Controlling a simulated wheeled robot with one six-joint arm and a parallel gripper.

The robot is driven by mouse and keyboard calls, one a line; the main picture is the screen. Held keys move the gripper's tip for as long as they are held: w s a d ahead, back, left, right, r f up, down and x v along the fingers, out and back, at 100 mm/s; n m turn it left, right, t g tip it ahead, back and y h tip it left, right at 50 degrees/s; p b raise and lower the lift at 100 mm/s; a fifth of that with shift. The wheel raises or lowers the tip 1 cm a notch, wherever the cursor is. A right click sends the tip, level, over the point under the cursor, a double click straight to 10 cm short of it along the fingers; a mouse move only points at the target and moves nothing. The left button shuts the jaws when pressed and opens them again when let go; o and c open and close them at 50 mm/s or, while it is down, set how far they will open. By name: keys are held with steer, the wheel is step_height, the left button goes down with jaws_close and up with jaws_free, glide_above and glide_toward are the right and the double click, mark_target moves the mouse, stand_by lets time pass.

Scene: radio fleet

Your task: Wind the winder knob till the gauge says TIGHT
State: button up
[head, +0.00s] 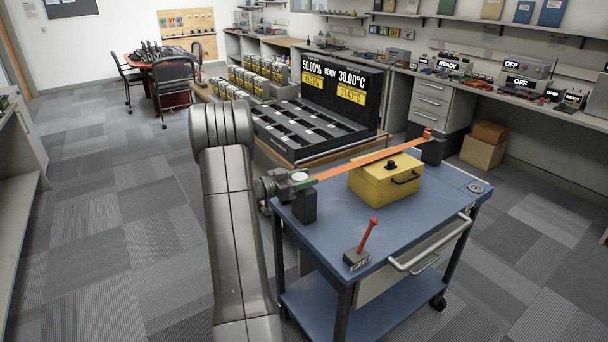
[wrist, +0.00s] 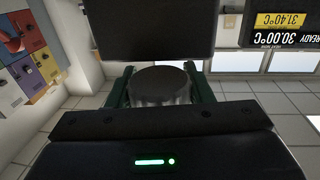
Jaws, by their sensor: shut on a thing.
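The winder stands at the near left corner of a blue cart, with a dark post (head: 305,208) and a pale round face (head: 300,177) on top. I cannot read any gauge word there. An orange strap (head: 345,162) runs from the winder over a yellow case (head: 384,182) to a dark block at the far edge. My gripper (head: 287,187) is at the winder's left side. In the wrist view, my gripper's green fingers (wrist: 160,92) are shut on the dark grey round winder knob (wrist: 160,82), one on each side. The dark body beyond it (wrist: 160,30) fills the upper middle.
The blue cart top (head: 420,215) also carries a small block with a red lever (head: 367,236) and a round disc (head: 474,188). A black charging rack (head: 290,130) with displays stands behind. Carpet floor is open at left.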

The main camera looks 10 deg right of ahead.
steer(key=shift+m+g, duration=0.4)
steer(key=shift+g, duration=0.2)
steer(key=o, duration=1)
steer(key=a, duration=0.4)
steer(key=s+a+b, duration=0.1)
steer(key=a, duration=0.4)
steer(key=s+a, duration=0.1)
steer(key=a, duration=0.3)
steer(key=shift+s+a, duration=0.1)
steer(key=shift+a, duration=0.25)
steer(key=d, duration=0.4)
steer(key=w+d, duration=0.1)
steer(key=d, duration=0.4)
steer(key=w+d+p, duration=0.1)
steer(key=d, duration=0.3)
steer(key=shift+d, duration=0.4)
steer(key=shift+a, duration=0.1)
